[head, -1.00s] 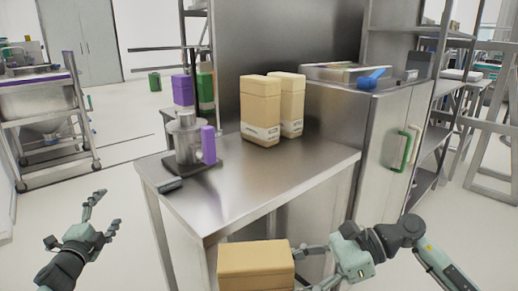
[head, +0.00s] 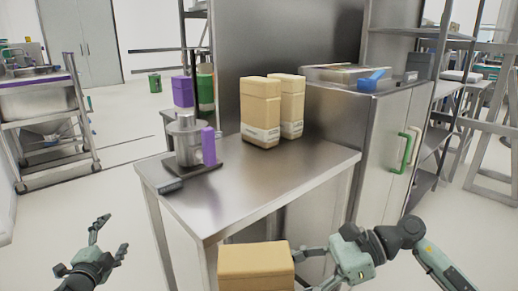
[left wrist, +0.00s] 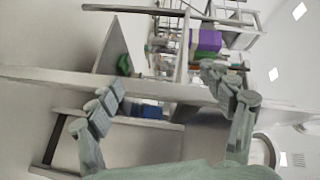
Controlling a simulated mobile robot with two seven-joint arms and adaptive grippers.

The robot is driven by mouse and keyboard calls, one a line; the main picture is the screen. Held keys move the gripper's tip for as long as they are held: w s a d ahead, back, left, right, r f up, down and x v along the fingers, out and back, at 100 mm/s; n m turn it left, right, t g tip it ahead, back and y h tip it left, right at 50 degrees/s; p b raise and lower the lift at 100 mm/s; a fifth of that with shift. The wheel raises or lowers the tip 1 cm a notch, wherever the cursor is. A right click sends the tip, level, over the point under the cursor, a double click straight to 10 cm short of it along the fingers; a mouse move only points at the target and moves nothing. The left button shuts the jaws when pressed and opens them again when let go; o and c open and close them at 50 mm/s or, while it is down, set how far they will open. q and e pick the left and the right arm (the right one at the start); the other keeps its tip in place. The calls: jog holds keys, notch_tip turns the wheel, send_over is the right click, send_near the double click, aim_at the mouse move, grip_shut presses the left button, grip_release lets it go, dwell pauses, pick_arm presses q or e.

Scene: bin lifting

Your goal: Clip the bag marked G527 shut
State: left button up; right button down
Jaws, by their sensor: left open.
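Two tall tan bags with white label bands stand upright on the steel table, a front one (head: 260,108) and one behind it (head: 292,105). The label print is too small to read. A third tan bag (head: 255,265) shows at the bottom edge, in front of the table; its lower part is cut off. My right gripper (head: 302,268) is at this bag's right side; whether its fingers grip it is unclear. My left gripper (head: 112,238) is open and empty, left of the table; its spread fingers also show in the left wrist view (left wrist: 168,92). I cannot make out a clip.
The steel table (head: 255,180) has free room in its middle and front. A metal vessel with a purple handle (head: 209,146) stands on a dark base at its left. A steel cabinet (head: 375,130) with a blue scoop (head: 372,80) on top adjoins on the right.

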pick_arm(q)
jog(key=s+d+f+n+g, duration=0.35)
jog(key=s+f, duration=0.35)
jog(key=f, duration=0.4)
jog(key=s+d+f+n+g, duration=0.35)
jog(key=s+f, duration=0.45)
jog(key=f, duration=0.4)
jog(key=s+d+f+n+g, duration=0.2)
jog(key=s+f, duration=0.4)
jog(key=s, duration=0.5)
jog(key=s+d+f+n+g, duration=0.2)
jog(key=s+f, duration=0.5)
jog(key=s, duration=0.4)
jog(key=shift+s+d+g, duration=0.25)
jog(key=shift+d+g, duration=0.5)
jog(key=shift+g, duration=0.65)
